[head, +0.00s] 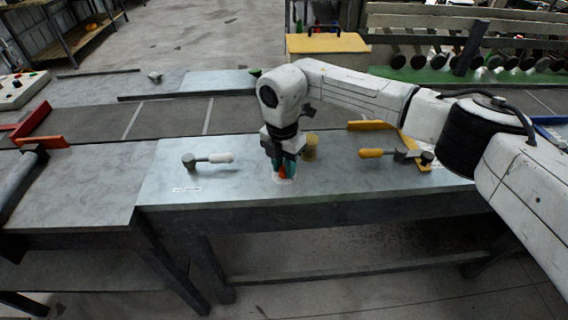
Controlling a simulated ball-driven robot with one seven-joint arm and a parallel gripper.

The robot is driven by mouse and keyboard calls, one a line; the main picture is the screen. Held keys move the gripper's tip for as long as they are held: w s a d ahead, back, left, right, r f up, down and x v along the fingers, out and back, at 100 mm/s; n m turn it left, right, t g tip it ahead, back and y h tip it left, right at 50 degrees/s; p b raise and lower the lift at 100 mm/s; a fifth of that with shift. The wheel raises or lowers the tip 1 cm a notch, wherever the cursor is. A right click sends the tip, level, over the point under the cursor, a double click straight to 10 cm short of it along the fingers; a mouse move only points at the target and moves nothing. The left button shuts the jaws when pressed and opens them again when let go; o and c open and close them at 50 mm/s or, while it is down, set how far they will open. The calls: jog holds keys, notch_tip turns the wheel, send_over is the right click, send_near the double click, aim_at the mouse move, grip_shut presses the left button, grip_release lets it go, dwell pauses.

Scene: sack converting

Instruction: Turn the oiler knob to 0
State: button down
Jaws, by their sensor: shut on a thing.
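The oiler knob (282,174) is a small red-orange piece low on the grey metal bench top (240,190), with a pale patch around its foot. My gripper (283,170) points down from above, its teal fingers shut on the knob. The fingers hide most of the knob, and its pointer and any 0 mark are too small to make out. A brass-coloured cylinder (311,146) stands just behind and right of my gripper; I cannot tell whether it belongs to the oiler.
A white-handled tool (207,160) lies left of my gripper, near a small white label (187,190). A yellow-handled tool (375,153) lies right, by a yellow bracket (412,150). A dark belt (170,117) runs behind. Bench surface between the tools and gripper is clear.

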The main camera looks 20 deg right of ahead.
jog(key=n, duration=0.3)
jog(key=shift+n, duration=0.4)
jog(key=n, duration=0.4)
jog(key=shift+n+b, duration=0.3)
jog(key=shift+b, duration=0.05)
jog(key=n, duration=0.3)
jog(key=shift+n+b, duration=0.3)
jog(key=shift+b, duration=0.05)
jog(key=n+b, duration=0.1)
jog(key=n, duration=0.3)
jog(key=shift+t, duration=0.3)
jog(key=n+b, duration=0.1)
jog(key=n, duration=0.4)
jog(key=n+b, duration=0.1)
jog(key=n, duration=0.2)
jog(key=shift+n, duration=0.3)
jog(key=n+b, duration=0.1)
jog(key=n, duration=0.3)
jog(key=shift+r+n+b, duration=0.1)
jog(key=shift+n+b, duration=0.25)
jog(key=shift+n, duration=1.75)
